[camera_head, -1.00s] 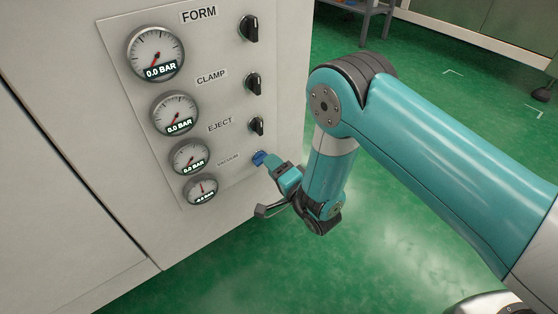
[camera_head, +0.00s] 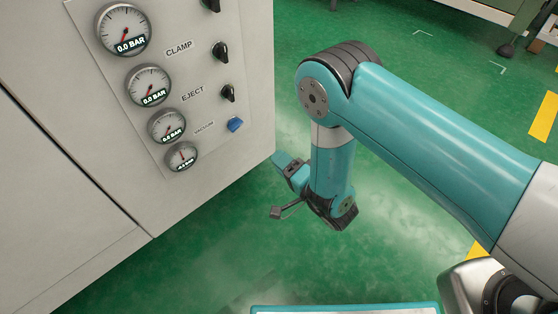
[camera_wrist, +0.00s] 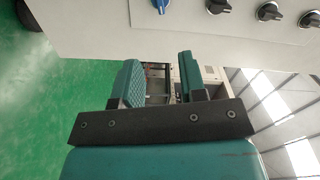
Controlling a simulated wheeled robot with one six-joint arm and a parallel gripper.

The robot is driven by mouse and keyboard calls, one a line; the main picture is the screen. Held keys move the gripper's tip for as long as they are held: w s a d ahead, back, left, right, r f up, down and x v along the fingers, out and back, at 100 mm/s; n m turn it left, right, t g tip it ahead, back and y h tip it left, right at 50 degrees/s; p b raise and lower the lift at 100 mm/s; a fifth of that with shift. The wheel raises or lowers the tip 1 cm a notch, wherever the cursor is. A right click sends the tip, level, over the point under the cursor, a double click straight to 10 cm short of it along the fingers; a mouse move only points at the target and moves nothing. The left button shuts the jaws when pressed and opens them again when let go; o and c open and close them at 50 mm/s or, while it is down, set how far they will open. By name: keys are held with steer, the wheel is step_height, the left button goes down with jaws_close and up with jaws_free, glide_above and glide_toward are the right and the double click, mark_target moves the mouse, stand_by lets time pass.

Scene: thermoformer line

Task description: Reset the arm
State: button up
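My arm bends down at the elbow from the right.
Gauges, among them the clamp gauge (camera_head: 124,30), and black knobs such as the eject knob (camera_head: 228,93) sit on the panel. Green floor (camera_head: 420,110) is open around my arm. A machine (camera_head: 505,20) on castors stands at the back right.

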steer(key=w+d+r+g+h, duration=0.25)
steer(key=w+r+h, duration=0.4)
steer(key=r, duration=0.55)
steer(key=s+d+r+n+g, duration=0.2)
steer(key=d+r, duration=0.1)
steer(key=r, duration=0.3)
steer(key=s+d+r+n+g+h, duration=0.1)
steer(key=s+d+r+n+g, duration=0.25)
steer(key=s, duration=0.45)
steer(key=s+d+r+n+g, duration=0.25)
steer(key=s+r+n, duration=0.2)
steer(key=s, duration=0.35)
steer(key=s+d+r+n+g+h, duration=0.1)
steer(key=s+d+r+n+g, duration=0.3)
steer(key=s, duration=0.5)
step_height(320, 180, up, 35)
steer(key=a+t+p, duration=0.1)
steer(key=p, duration=3.3)
steer(key=shift+w+m, duration=0.15)
steer(key=shift+m, duration=0.15)
steer(key=shift+f+y, duration=0.15)
steer(key=shift+y, duration=0.1)
